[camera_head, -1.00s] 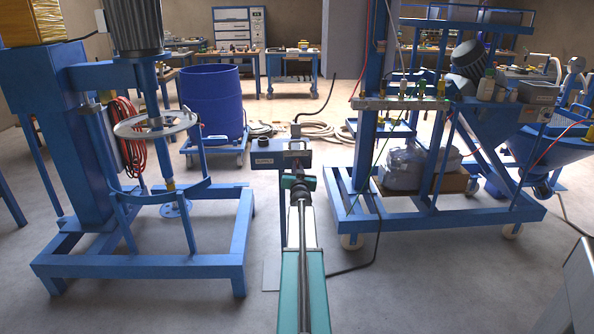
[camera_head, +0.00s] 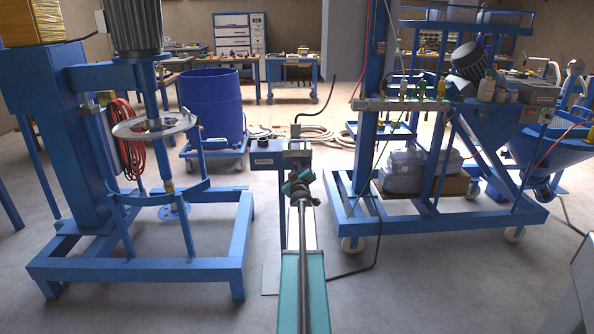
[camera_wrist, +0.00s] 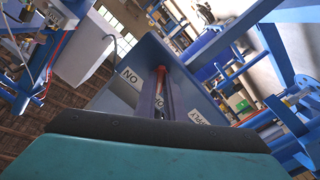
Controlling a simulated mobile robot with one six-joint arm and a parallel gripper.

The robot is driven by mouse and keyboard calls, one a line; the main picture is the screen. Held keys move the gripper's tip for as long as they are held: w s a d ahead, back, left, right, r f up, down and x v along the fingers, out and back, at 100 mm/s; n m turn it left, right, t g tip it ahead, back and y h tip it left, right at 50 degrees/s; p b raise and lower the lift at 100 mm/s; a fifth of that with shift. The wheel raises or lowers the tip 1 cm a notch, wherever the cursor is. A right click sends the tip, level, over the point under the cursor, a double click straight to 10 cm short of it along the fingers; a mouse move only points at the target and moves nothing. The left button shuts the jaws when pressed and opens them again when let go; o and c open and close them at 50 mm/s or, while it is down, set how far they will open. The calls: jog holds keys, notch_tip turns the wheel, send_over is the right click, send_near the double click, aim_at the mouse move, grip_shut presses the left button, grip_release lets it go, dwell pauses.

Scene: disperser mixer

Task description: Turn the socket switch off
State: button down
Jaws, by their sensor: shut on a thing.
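The socket switch box (camera_head: 266,160) is a blue box on a post in the middle of the head view, with a labelled front. In the wrist view its blue panel (camera_wrist: 209,90) fills the centre, with an "ON" label (camera_wrist: 131,78) beside the fingers and a "SUPPLY" label (camera_wrist: 198,118) to the right. A red-orange switch part (camera_wrist: 161,73) shows at the fingertips. My gripper (camera_wrist: 163,85) is shut on it, the fingers running up against the panel. In the head view my gripper (camera_head: 299,182) is at the box's front right and hides part of it; the jaws are unclear there.
A blue mixer frame (camera_head: 140,264) stands at left, and a wheeled blue trolley (camera_head: 440,216) at right. A blue drum (camera_head: 211,105) and coiled hoses (camera_head: 315,134) are behind the box. A black cable (camera_head: 372,255) lies on the floor. Open floor shows between the frames.

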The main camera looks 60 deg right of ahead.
jog(key=shift+s, duration=0.1)
dwell(0.3)
jog(key=c, duration=1.8)
grip_release()
jog(key=shift+c, duration=0.2)
jog(key=shift+a, duration=0.1)
jog(key=v, duration=1.3)
jog(key=shift+s+a, duration=0.2)
jog(key=shift+a, duration=0.05)
